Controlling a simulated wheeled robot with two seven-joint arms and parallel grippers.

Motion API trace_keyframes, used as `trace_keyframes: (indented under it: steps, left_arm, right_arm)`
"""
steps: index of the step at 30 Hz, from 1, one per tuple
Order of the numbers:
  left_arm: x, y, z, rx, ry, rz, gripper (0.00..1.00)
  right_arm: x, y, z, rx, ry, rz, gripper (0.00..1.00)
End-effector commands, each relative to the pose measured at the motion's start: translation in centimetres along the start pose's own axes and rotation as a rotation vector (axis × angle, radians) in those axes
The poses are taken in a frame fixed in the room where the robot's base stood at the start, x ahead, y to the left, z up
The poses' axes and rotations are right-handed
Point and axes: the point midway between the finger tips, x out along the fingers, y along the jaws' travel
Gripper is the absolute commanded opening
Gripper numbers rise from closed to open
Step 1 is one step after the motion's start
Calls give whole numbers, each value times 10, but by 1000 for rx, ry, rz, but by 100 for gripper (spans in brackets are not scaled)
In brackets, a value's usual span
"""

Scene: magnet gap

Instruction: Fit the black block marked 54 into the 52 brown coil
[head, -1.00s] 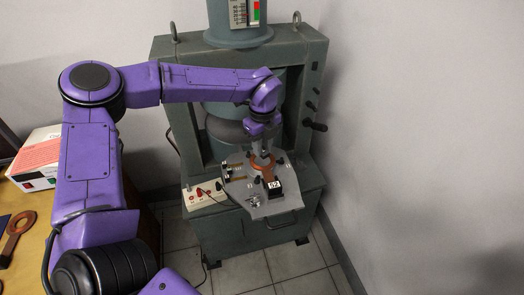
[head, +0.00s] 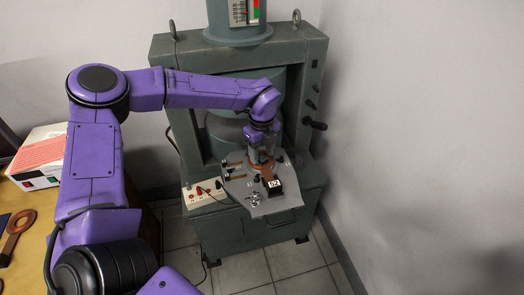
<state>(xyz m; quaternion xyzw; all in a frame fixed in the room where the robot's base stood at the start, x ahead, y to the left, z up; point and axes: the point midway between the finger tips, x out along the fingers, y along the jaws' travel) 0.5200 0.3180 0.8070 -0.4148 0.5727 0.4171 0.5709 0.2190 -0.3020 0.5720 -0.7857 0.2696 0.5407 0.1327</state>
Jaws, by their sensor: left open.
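The brown coil (head: 265,170) lies on the grey plate (head: 262,207) in front of the press. Its black end with a white label (head: 274,184), which seems to read 52, points toward me. My left gripper (head: 260,160) points straight down over the coil's ring and is open. The fingertips are at or just above the ring; I cannot tell whether they touch anything. I cannot make out the black block marked 54; the gripper hides the ring's middle. My right gripper is not in view.
The green press frame (head: 312,90) stands around and behind the plate. Small dark knobs and fittings sit on the plate around the coil. A white switch box (head: 203,194) is at its left. Another brown coil (head: 17,230) lies on the wooden table (head: 38,197) at far left.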

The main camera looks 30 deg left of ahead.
Motion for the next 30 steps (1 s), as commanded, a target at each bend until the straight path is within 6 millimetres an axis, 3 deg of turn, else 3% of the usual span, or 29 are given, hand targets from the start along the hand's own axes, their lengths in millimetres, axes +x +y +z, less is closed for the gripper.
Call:
trace_keyframes:
  steps: [9, 15, 30]
  left_arm:
    - [-77, -2, 0, 0, -3, -8, 52]
    - [-113, -1, 0, -1, -2, -5, 52]
    - [-122, -1, 0, 1, -1, -3, 52]
  right_arm:
    - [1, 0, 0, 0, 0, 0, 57]
    - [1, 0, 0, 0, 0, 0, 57]
    - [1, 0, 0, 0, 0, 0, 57]
